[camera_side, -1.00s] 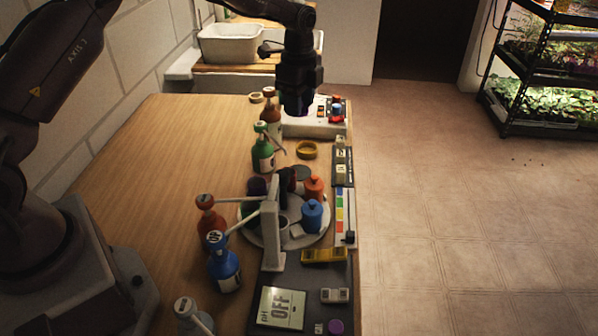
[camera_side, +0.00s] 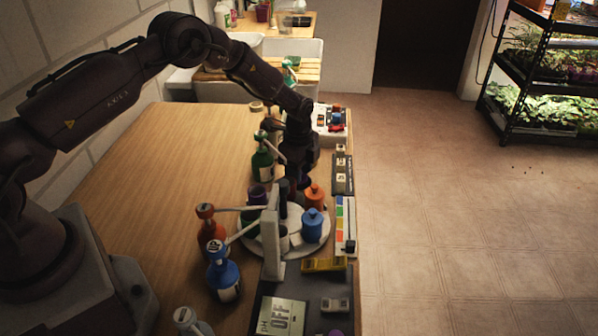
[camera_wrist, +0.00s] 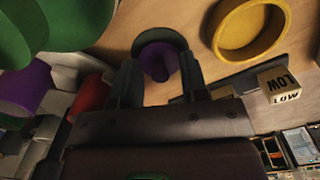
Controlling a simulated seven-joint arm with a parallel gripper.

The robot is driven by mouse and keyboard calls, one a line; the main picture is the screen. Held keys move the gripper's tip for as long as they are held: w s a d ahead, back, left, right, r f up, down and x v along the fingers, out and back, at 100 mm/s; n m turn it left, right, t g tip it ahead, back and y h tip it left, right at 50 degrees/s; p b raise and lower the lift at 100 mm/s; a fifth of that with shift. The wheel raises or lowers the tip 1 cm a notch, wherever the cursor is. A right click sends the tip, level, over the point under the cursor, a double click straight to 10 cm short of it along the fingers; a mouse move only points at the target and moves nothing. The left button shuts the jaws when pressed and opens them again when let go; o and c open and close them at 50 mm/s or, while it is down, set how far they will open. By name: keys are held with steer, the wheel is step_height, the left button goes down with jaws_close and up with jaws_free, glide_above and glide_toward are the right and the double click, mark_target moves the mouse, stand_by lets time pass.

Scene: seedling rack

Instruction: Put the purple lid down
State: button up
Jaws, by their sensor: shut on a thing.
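The purple lid (camera_wrist: 160,64) is between the fingertips of my gripper (camera_wrist: 160,76) in the wrist view. My gripper is shut on it. A dark round rim (camera_wrist: 148,36) shows around the lid against the wooden table; I cannot tell whether the lid touches it or the table. In the side view my gripper (camera_side: 301,182) points down just behind the white round tray (camera_side: 318,243), and the lid is hidden there.
Orange (camera_side: 314,194) and blue (camera_side: 312,224) jars stand on the tray. A green bottle (camera_side: 262,163) is to the left. The table's left part is clear.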

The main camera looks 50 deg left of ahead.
steer(key=shift+f, duration=0.35)
steer(key=shift+c, duration=1)
steer(key=o, duration=1.1)
steer(key=shift+r, duration=0.1)
